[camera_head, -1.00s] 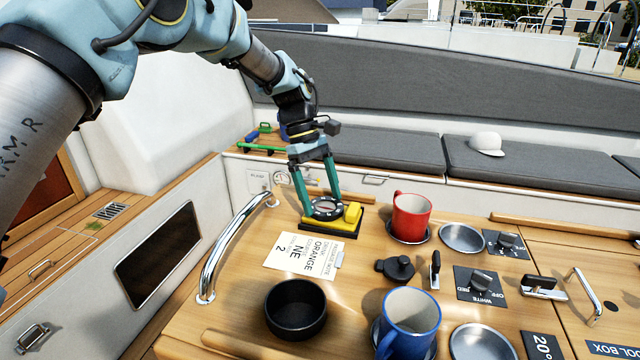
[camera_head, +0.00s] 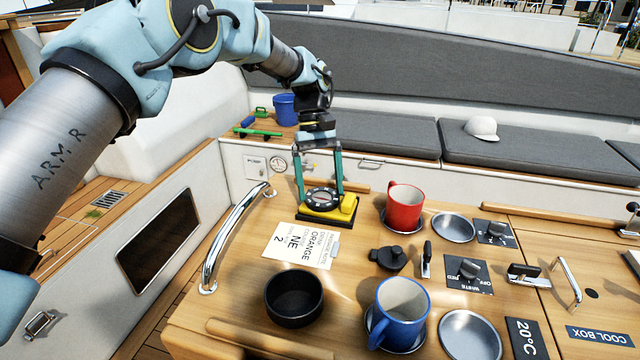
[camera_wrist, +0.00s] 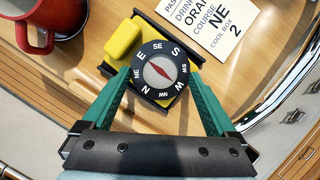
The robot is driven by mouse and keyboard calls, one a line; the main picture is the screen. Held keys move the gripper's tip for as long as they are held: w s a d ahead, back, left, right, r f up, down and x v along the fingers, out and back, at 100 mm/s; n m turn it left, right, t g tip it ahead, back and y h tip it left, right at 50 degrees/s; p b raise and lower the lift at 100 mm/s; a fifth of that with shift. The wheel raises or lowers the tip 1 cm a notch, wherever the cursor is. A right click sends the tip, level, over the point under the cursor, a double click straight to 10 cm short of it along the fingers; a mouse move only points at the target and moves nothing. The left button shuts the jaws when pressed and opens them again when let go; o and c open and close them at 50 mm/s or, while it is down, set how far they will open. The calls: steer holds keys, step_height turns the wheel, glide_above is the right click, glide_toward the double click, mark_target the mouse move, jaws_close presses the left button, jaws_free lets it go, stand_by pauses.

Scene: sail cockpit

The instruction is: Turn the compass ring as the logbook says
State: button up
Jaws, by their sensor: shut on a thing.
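The compass has a black ring (camera_wrist: 142,92) with white letters, a grey dial (camera_wrist: 160,71) with a red needle, and a yellow body (camera_wrist: 124,40) on a black base. It also shows in the head view (camera_head: 348,205). My gripper (camera_head: 322,196) comes down from above with its green fingers on opposite sides of the ring, shut on it. In the wrist view the N on the ring is at the lower left and S at the upper right. The note card (camera_head: 302,246) lies in front of the compass and reads ORANGE, COURSE NE, COOL BOX 2.
A red mug (camera_head: 405,206) stands right of the compass. A steel rail (camera_head: 222,240) runs along the left edge. Switch panels (camera_head: 468,273) lie at right.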

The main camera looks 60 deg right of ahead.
steer(key=o, duration=1)
steer(key=shift+r, duration=0.1)
steer(key=b+v, duration=0.2)
steer(key=v, duration=0.8)
steer(key=shift+r, duration=0.3)
steer(key=shift+w, duration=0.15)
